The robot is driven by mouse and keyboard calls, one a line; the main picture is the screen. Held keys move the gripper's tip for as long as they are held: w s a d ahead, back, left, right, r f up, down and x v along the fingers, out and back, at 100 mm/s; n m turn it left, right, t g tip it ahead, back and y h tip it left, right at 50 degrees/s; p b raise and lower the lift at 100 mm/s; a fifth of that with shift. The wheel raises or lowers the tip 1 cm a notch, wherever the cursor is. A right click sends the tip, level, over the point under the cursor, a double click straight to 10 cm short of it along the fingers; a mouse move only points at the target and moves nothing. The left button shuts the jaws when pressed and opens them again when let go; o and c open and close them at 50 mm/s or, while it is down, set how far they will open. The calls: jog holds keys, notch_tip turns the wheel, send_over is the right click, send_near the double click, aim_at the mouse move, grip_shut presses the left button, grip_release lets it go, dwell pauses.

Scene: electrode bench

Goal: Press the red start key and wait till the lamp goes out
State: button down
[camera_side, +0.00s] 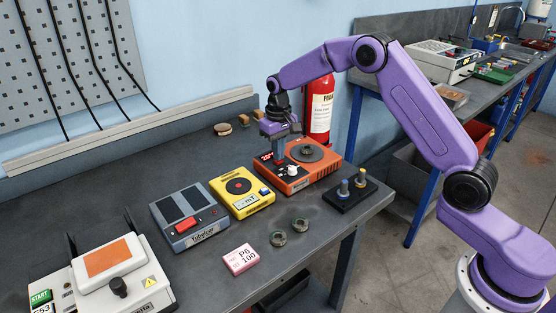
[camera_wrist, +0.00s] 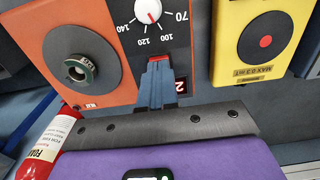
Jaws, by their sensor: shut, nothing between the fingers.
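The orange device (camera_side: 322,171) stands at the back of the bench, with a round grey plate and a white knob (camera_side: 292,171). My gripper (camera_side: 279,160) points down over its left part, fingers shut and empty. In the wrist view, the shut fingertips (camera_wrist: 158,64) are at a red key (camera_wrist: 158,58), which they mostly cover. I cannot tell whether they touch it or press it down. A dark display with a lit red digit (camera_wrist: 181,86) lies beside the fingers.
A yellow device (camera_side: 244,201) and a grey device with a red key (camera_side: 188,225) stand left of the orange one. A black stand with two posts (camera_side: 350,193) is to the right. A red extinguisher (camera_side: 319,112) is behind. A pink box (camera_side: 240,259) lies in front.

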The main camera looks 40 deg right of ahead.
jog(key=shift+f, duration=0.45)
dwell(0.3)
jog(key=shift+r, duration=3.05)
jog(key=s+a+r+n, duration=0.3)
jog(key=s+a, duration=0.1)
jog(key=s, duration=0.6)
jog(key=s+a+r+n, duration=0.3)
jog(key=s+a, duration=0.1)
jog(key=s, duration=0.7)
jog(key=s+d+f+n, duration=0.1)
jog(key=s+d+n, duration=0.2)
jog(key=s, duration=0.8)
jog(key=s+d+n, duration=0.3)
jog(key=s+d, duration=0.1)
jog(key=s, duration=0.7)
jog(key=shift+s+d+f+n, duration=0.15)
jog(key=shift+f+n, duration=0.15)
jog(key=shift+f, duration=0.1)
